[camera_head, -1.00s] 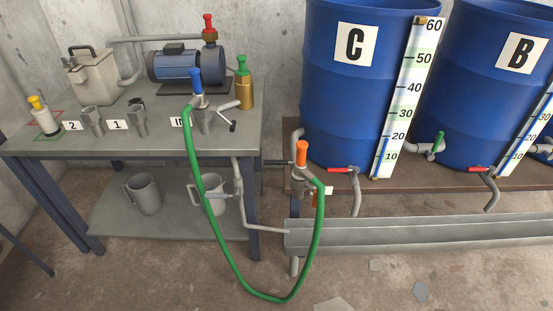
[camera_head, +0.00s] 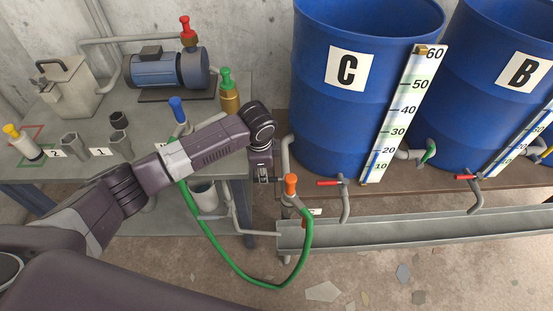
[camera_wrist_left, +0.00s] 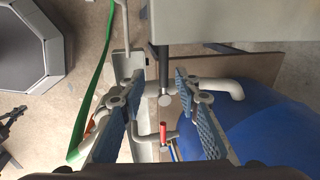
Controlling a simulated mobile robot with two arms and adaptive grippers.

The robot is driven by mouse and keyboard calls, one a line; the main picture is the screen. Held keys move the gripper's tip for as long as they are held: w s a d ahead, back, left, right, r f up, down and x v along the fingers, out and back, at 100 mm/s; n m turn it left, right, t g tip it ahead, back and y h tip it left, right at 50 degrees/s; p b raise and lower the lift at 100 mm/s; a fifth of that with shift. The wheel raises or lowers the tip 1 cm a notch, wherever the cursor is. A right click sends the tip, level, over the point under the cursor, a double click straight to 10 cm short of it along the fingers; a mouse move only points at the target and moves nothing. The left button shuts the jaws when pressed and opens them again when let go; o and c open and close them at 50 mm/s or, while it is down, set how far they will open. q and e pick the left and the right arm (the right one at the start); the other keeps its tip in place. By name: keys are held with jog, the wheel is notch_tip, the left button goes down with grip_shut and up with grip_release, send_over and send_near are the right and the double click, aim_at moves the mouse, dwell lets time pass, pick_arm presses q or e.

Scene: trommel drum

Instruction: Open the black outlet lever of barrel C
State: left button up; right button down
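Blue barrel C (camera_head: 330,110) stands at the back centre on a brown shelf; it also shows at the right of the left wrist view (camera_wrist_left: 270,125). A black lever (camera_wrist_left: 163,68) with a pale round hub shows in the left wrist view, beside barrel C's grey outlet pipe (camera_wrist_left: 228,87). My left gripper (camera_wrist_left: 158,77) is open, with its fingers on either side of the lever and a gap on both sides. In the head view my left gripper (camera_head: 263,176) points down left of barrel C and hides the lever. My right gripper is not in view.
An orange-topped coupling (camera_head: 291,186) with a green hose (camera_head: 240,272) stands close right of the gripper. A red-handled tap (camera_head: 329,183) is below barrel C. The table (camera_head: 85,115) with pump and cups is left; a metal trough (camera_head: 400,234) runs in front.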

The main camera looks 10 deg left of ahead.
pick_arm(q)
jog(key=shift+w+a+f, duration=0.1)
jog(key=shift+w+f, duration=0.2)
jog(key=shift+f, duration=0.75)
jog(key=shift+w+a+f, duration=0.1)
jog(key=shift+w+f, duration=0.2)
jog(key=shift+f, duration=0.7)
jog(key=shift+w+a+f, duration=0.1)
jog(key=shift+w+f, duration=0.2)
jog(key=shift+f, duration=0.75)
grip_shut()
